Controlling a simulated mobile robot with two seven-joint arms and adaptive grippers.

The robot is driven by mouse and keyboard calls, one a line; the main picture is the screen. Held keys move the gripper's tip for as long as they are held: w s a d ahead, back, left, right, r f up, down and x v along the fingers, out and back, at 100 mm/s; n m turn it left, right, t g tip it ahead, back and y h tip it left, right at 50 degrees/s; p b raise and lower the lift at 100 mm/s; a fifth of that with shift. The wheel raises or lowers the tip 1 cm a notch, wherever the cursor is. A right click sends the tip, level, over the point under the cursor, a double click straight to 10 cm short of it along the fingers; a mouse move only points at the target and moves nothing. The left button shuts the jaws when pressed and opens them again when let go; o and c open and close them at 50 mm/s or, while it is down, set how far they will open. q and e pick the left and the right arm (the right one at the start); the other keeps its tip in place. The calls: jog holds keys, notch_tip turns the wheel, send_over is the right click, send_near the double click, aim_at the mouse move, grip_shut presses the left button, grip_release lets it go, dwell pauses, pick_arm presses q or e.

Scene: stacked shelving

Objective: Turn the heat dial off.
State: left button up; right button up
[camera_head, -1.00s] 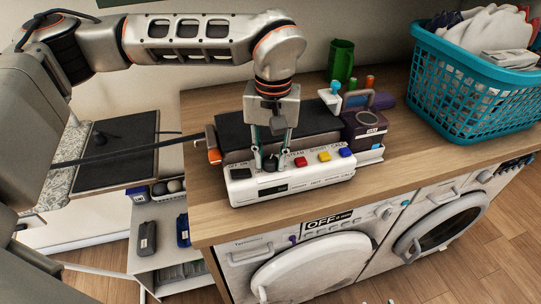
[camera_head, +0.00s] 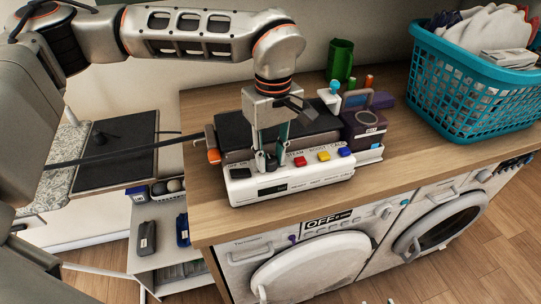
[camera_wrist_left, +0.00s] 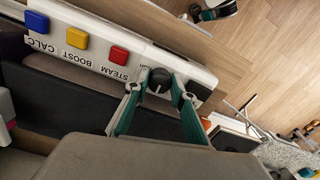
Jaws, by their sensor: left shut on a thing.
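The white control panel (camera_head: 300,180) of the steam station lies along the counter's front. It has red, yellow and blue buttons and a dark display. The black round heat dial (camera_wrist_left: 158,80) sits on the panel beside the red button (camera_wrist_left: 118,56). My left gripper (camera_head: 266,160) points down over it from above. In the left wrist view its two teal-padded fingers (camera_wrist_left: 160,92) stand on either side of the dial and are shut on it. The dial's label is mostly hidden. Tips of my right gripper (camera_head: 377,301) show apart at the bottom edge.
A dark iron base (camera_head: 278,128) lies behind the panel, with a purple tank (camera_head: 362,131) to its right. A green mug (camera_head: 341,60) and a teal laundry basket (camera_head: 470,100) stand farther back. Washing machines are below the wooden counter (camera_head: 405,150).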

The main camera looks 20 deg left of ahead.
pick_arm(q)
jog(key=n, duration=0.5)
jog(key=shift+w+n+b, duration=0.1)
jog(key=shift+n+b, duration=0.2)
jog(key=n, duration=0.4)
jog(key=shift+w+r+n+b, duration=0.1)
jog(key=shift+n+b, duration=0.3)
jog(key=shift+n, duration=0.4)
jog(key=o, duration=1.1)
